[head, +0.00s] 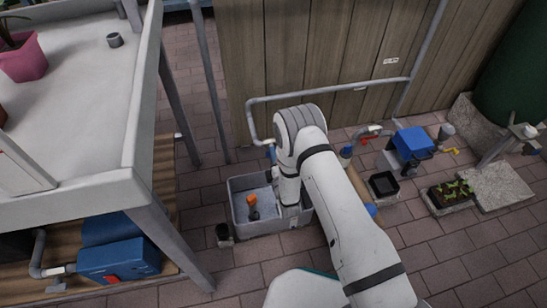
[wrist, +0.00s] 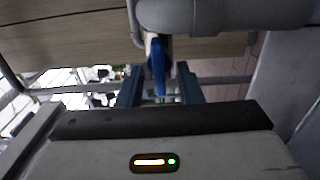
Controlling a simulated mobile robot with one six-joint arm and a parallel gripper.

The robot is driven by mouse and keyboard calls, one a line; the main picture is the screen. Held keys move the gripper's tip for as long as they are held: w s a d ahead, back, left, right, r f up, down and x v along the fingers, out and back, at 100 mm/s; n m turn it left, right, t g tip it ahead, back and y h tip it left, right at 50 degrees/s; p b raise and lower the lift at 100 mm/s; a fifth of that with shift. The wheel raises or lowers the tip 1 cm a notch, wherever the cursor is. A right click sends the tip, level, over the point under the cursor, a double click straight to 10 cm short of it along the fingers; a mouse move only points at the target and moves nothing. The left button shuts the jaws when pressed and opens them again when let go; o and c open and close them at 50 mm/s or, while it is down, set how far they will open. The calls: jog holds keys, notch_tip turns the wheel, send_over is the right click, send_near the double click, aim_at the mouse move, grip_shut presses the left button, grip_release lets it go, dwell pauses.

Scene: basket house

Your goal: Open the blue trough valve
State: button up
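The blue trough valve's handle (wrist: 157,66) shows in the wrist view as a narrow blue lever below a thick grey pipe. My gripper (wrist: 159,88) is open, with one dark blue finger on each side of the handle and a gap showing on both sides. In the head view a small blue part of the valve (head: 271,154) shows at the pipe's lower end, beside my arm. The grey trough (head: 240,222) stands on the paving below. My arm hides the fingers and most of the valve in the head view.
A grey pipe (head: 330,91) runs along the wooden wall (head: 300,45) behind. An orange-topped object (head: 252,204) stands in the trough. A white table (head: 85,95) is at left. A blue box (head: 412,143), black tray (head: 383,185) and seedling tray (head: 450,194) are at right.

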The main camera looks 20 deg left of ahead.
jog(key=p+v, duration=0.2)
jog(key=v, duration=0.6)
jog(key=shift+p, duration=0.3)
jog(key=shift+w, duration=0.1)
